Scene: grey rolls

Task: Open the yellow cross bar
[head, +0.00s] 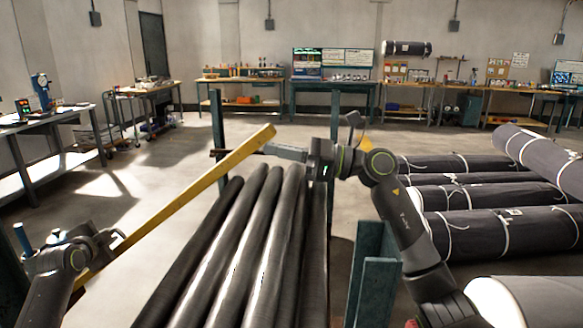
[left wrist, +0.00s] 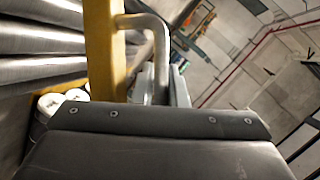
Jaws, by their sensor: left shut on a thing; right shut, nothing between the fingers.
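The yellow cross bar (head: 190,192) slants over the dark rolls in the head view, from the lower left up to the far middle. In the left wrist view the yellow cross bar (left wrist: 104,50) stands close in front of the camera, with a grey bent handle (left wrist: 157,38) on it. My left gripper (head: 112,236) is shut on that handle near the bar's near end; its fingers (left wrist: 160,88) are partly hidden by the wrist housing. My right gripper (head: 270,149) is shut and empty beside the bar's far end; whether it touches the bar is unclear.
Several long dark rolls (head: 240,250) lie side by side under the bar, between green posts (head: 217,125). More wrapped rolls (head: 490,195) are stacked at the right. Workbenches (head: 335,90) line the back wall. The floor left of the bar is open.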

